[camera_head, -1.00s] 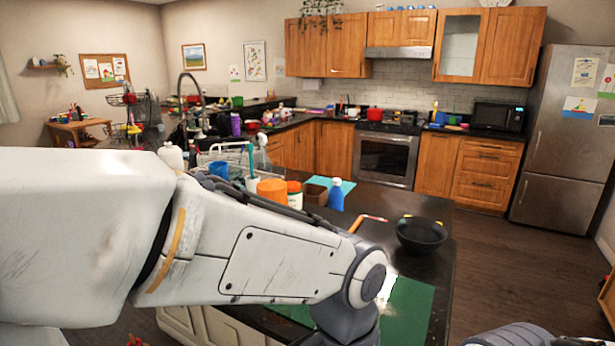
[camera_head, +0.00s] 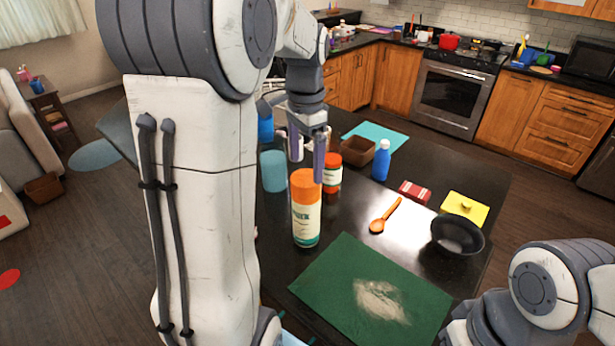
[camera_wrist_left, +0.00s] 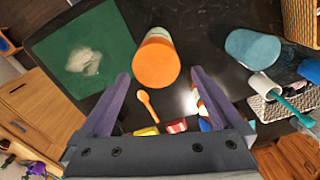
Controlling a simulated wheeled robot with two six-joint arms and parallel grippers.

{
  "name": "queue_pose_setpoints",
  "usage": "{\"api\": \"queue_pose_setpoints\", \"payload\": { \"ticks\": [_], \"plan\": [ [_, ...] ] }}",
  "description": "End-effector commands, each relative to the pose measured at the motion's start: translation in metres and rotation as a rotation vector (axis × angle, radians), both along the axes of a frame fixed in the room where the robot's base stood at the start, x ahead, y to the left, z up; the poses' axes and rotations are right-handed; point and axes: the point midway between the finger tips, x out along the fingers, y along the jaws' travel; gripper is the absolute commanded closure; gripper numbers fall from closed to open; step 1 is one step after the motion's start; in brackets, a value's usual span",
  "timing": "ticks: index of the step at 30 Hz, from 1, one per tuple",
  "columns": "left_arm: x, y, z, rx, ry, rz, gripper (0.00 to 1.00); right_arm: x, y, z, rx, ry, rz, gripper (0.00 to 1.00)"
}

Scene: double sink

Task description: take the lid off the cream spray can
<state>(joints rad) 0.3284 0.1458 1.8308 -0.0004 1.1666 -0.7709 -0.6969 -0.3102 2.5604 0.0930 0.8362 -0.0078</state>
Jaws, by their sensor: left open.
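The cream spray can (camera_head: 306,226) stands upright on the dark counter, with its orange lid (camera_head: 304,187) on top. My left gripper (camera_head: 309,165) is open and points down just above and behind the can in the head view. In the left wrist view, the lid (camera_wrist_left: 156,64) faces the camera, between and slightly beyond the fingertips of the open left gripper (camera_wrist_left: 161,75). No contact between fingers and lid is visible. My right arm shows at the lower right of the head view, but its gripper is not visible.
An orange-topped jar (camera_head: 332,176) and a blue cup (camera_head: 273,172) stand close behind the can. A blue bottle (camera_head: 381,161), spoon (camera_head: 384,217) and black bowl (camera_head: 458,237) are to the right. A green mat (camera_head: 335,272) lies in front, with a pale patch on it.

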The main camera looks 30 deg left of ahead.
Motion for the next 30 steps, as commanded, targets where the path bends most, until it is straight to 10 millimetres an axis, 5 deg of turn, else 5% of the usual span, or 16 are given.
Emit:
{"api": "queue_pose_setpoints", "payload": {
  "ticks": [14,22,27,28,30],
  "plan": [
    [-0.003,-0.003,-0.052,0.0,0.001,0.002,0.0,0.0,0.0,0.027,0.0,0.0,-0.001,0.5],
    [-0.003,-0.002,-0.057,0.001,-0.003,0.004,0.0,0.0,0.0,0.026,0.0,0.0,-0.001,0.5],
    [-0.003,-0.002,-0.057,0.0,-0.002,0.004,0.61,0.0,0.0,0.026,0.0,0.0,-0.001,0.5],
    [-0.003,-0.002,-0.057,0.0,-0.002,0.004,0.7,0.0,0.0,0.026,0.0,0.0,-0.001,0.5],
    [-0.003,-0.002,-0.057,0.0,-0.002,0.004,0.7,0.0,0.0,0.026,0.0,0.0,-0.001,0.5]
  ]
}}
